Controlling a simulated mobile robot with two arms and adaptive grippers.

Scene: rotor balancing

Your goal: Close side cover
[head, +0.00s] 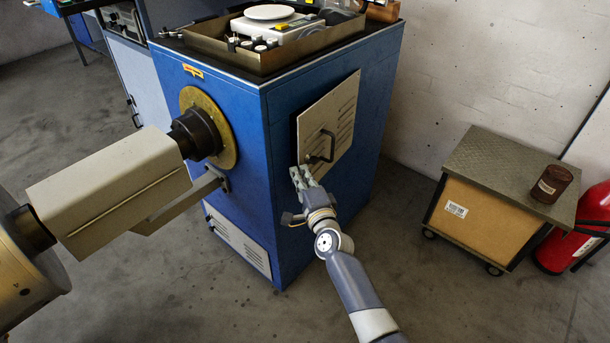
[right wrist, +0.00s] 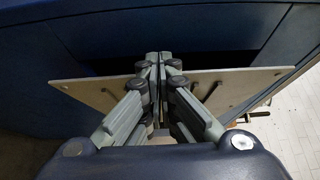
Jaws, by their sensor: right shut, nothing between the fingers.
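The side cover (head: 329,124) is a beige louvred plate with a black bar handle (head: 320,146) on the right face of the blue cabinet (head: 283,190). In the right wrist view the cover (right wrist: 225,82) is seen nearly edge-on, behind the fingers, and seems to stand out from the blue wall. My right gripper (head: 298,172) is at the cover's lower left edge, below and left of the handle. Its fingers (right wrist: 157,62) are together with nothing between them. The fingers hide part of the cover; whether they touch it I cannot tell. My left gripper is not in view.
A beige guard box (head: 108,190) juts from the cabinet's front left. An open tray (head: 262,58) with small parts lies on top. A wheeled cart (head: 500,175) with a brown jar (head: 552,184) and a red extinguisher (head: 566,246) stand at right. The floor between is clear.

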